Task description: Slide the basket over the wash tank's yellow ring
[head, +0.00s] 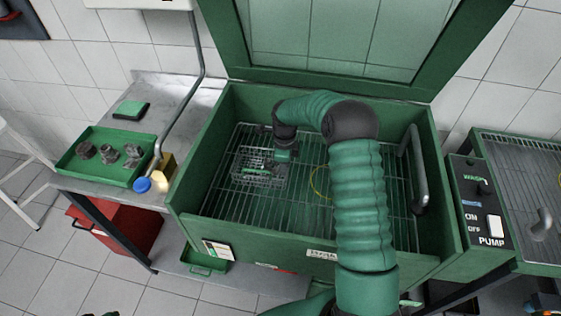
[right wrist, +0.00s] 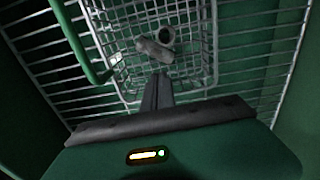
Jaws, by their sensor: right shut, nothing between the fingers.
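The wire basket (head: 270,180) stands on the grate in the left part of the wash tank (head: 300,245), with a green handle. In the right wrist view the basket (right wrist: 207,45) holds grey metal parts (right wrist: 157,45), and its green handle (right wrist: 82,40) is at the left. The yellow ring (head: 314,183) lies on the grate right of the basket, partly hidden by my right arm. My right gripper (head: 284,156) is at the basket's right back side. Its fingers (right wrist: 158,80) are shut and empty, overlapping the basket's near edge in view; contact is unclear. My left gripper is not in view.
The tank's green walls surround the grate, and its raised lid (head: 330,75) stands behind. A grey bent pipe (head: 417,170) is at the right wall. A green tray (head: 95,172) with metal parts sits on the left bench. The front grate is clear.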

